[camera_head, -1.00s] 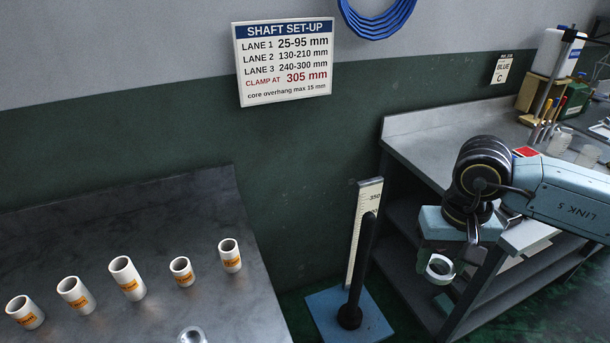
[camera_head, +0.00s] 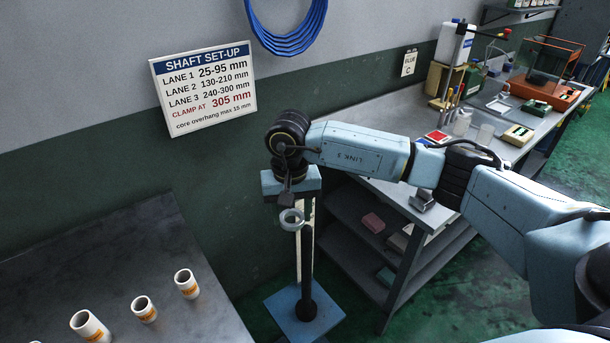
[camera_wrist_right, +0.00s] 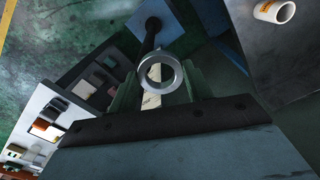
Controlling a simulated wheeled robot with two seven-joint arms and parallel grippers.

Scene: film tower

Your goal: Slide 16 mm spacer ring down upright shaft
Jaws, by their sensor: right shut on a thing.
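My right gripper (camera_head: 288,201) is shut on a light grey spacer ring (camera_head: 291,219), which hangs below the fingers. The ring also shows between the two greenish fingers in the right wrist view (camera_wrist_right: 143,77). The black upright shaft (camera_head: 300,265) stands on a blue square base plate (camera_head: 281,306). The ring is near the shaft's upper end in the head view. The shaft (camera_wrist_right: 149,42) runs to the ring's edge in the wrist view. The shaft's top is hidden, and I cannot tell whether the ring is around it. My left gripper is not in view.
A pale scale strip (camera_head: 307,238) stands beside the shaft. A grey table (camera_head: 120,250) with several white labelled tubes is at left. A shelved bench (camera_head: 385,190) stands close at right. A set-up sign (camera_head: 203,86) hangs on the wall.

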